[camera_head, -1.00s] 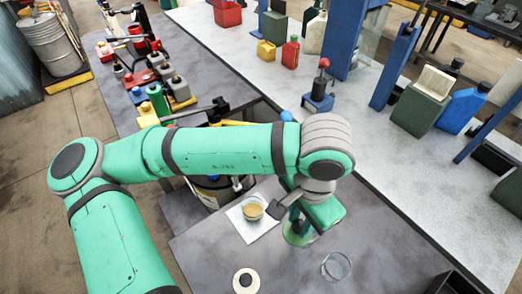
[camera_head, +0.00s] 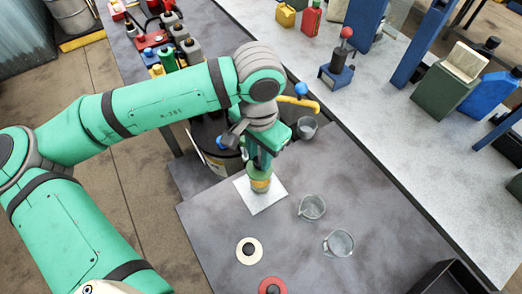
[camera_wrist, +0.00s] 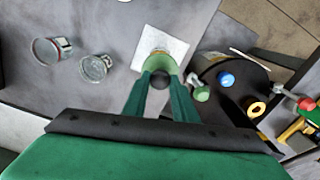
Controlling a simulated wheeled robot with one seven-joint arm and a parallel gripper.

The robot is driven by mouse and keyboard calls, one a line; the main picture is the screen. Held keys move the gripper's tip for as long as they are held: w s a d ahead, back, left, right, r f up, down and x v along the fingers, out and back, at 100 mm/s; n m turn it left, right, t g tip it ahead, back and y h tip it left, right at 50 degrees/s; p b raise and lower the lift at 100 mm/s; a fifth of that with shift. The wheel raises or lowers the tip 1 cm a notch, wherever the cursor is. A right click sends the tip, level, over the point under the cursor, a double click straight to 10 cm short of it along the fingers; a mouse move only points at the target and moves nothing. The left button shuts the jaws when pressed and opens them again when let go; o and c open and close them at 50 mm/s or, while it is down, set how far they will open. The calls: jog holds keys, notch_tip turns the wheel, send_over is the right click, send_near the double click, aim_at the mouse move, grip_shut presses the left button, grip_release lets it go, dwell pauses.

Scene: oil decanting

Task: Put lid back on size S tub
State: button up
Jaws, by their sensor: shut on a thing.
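The size S tub (camera_head: 261,185) is a small clear cup with amber contents on a white square mat (camera_head: 267,201). My gripper (camera_head: 262,163) is directly above it, pointing down. In the wrist view my gripper (camera_wrist: 160,82) is shut on the black knob (camera_wrist: 158,79) of a green lid (camera_wrist: 167,64). The lid is over the tub's mouth and hides most of the tub in that view. I cannot tell whether the lid is fully seated or just above the rim.
Two glass beakers (camera_head: 312,207) (camera_head: 338,243) stand right of the mat, another (camera_head: 306,127) behind it. A cream lid (camera_head: 249,251) and a red lid (camera_head: 272,286) lie in front. A dark drum (camera_head: 213,143) stands close behind left.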

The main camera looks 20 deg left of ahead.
jog(key=shift+d+f, duration=0.15)
jog(key=shift+f, duration=2.1)
jog(key=shift+f, duration=0.2)
dwell(0.6)
jog(key=o, duration=1.6)
jog(key=shift+c, duration=0.2)
jog(key=shift+r, duration=0.15)
jog(key=shift+r, duration=3.4)
jog(key=shift+s, duration=0.1)
